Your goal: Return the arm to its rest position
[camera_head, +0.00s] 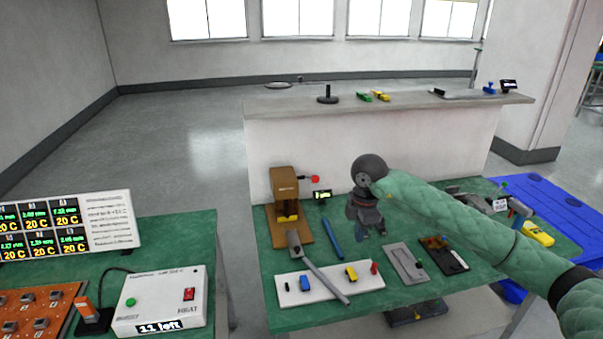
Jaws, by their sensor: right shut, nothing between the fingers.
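My right arm (450,215), in a green quilted sleeve, reaches in from the right over the green workbench (262,262). Its dark wrist joint is above my right gripper (372,234), which points down over the middle of the bench. The right gripper is shut and empty. It appears just right of a blue rod (332,238); its exact height above the bench is hard to tell. My left gripper is not in view.
A brown press-like fixture (285,184) stands left of the gripper. A white board (325,292) with small coloured parts lies in front. Grey and dark trays (405,264) lie to the right. A control box (160,302) stands on the left table.

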